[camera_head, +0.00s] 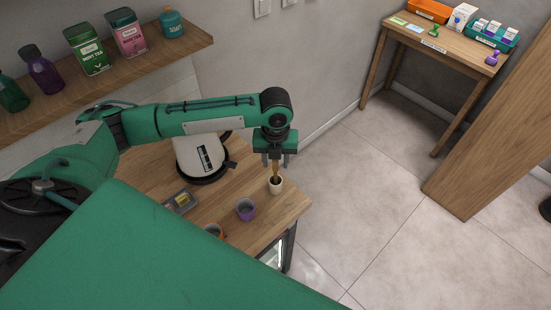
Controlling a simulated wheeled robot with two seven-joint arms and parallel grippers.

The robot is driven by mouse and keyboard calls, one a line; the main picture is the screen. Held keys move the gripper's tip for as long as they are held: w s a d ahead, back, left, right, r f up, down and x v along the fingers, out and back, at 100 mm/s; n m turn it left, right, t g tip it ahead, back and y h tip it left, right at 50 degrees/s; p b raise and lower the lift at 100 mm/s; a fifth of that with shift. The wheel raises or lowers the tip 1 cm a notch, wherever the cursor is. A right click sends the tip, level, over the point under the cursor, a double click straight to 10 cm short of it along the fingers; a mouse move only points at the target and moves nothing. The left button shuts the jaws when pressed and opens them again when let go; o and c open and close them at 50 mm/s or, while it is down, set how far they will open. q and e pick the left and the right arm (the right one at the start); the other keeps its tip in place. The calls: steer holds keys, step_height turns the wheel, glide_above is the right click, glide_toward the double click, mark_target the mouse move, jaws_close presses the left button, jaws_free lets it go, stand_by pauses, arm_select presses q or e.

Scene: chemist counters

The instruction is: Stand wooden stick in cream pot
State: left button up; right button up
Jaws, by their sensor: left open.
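The cream pot (276,187) stands upright near the right edge of the wooden counter (285,212). The wooden stick (275,170) stands nearly upright with its lower end in the pot's dark opening. My left gripper (275,160) points down right above the pot. Its fingers are apart, one on each side of the stick's upper part, and look clear of it. The stick's top is hidden by the gripper body. My right gripper is not in view.
A white kettle (196,158) and a small grey tray (180,202) are farther left. A shelf (190,43) with tins and bottles hangs behind. A side table (455,45) stands at the back right.

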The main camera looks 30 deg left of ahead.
arm_select(q)
step_height(320, 180, up, 14)
steer(key=b, duration=0.3)
steer(key=shift+b, duration=0.3)
steer(key=shift+f, duration=0.1)
stand_by(0.4)
steer(key=shift+f, duration=0.1)
